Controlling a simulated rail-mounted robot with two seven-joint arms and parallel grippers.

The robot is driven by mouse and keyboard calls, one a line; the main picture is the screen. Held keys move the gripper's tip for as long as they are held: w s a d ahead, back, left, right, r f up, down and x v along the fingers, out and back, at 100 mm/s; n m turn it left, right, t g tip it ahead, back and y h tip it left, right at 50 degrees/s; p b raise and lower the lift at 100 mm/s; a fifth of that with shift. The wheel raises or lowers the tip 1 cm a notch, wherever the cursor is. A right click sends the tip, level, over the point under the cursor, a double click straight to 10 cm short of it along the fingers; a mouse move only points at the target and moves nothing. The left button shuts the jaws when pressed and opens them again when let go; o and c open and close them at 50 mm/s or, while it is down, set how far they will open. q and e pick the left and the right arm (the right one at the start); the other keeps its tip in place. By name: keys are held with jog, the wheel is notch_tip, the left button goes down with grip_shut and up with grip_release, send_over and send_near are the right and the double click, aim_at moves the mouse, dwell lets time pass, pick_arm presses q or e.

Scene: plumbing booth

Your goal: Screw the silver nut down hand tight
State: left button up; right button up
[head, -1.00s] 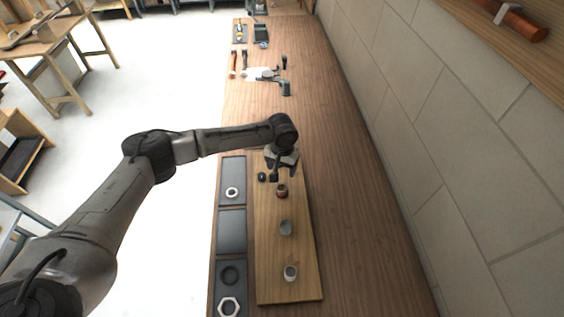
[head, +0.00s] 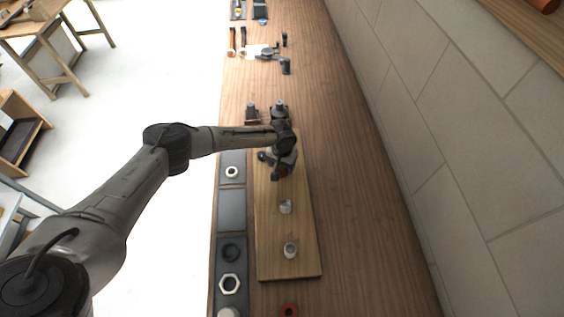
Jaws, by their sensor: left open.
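A silver hex nut (head: 229,284) lies flat in the near part of the dark tray at the board's left. A smaller pale silver ring (head: 231,171) lies in the tray's far compartment; I cannot tell which of the two the task means. My left gripper (head: 271,167) is open at the far end of the wooden board (head: 271,262), by a reddish fitting (head: 285,171) that it partly hides. I cannot tell whether they touch. Two grey upright stubs, the middle one (head: 285,206) and the near one (head: 290,250), stand on the board. My right gripper is out of view.
A black ring (head: 231,253) lies in the tray behind the hex nut. A red ring (head: 288,310) is at the bottom edge. Small dark fixtures (head: 251,113) stand beyond the board. A tiled wall (head: 460,170) borders the bench at right; the bench right of the board is clear.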

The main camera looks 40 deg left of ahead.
pick_arm(q)
jog(key=shift+c, duration=0.4)
jog(key=shift+c, duration=0.6)
jog(key=c, duration=0.8)
jog(key=m, duration=0.3)
jog(key=shift+d+f, duration=0.1)
jog(key=shift+d+m, duration=0.1)
jog(key=shift+m, duration=2.1)
jog(key=o, duration=1.6)
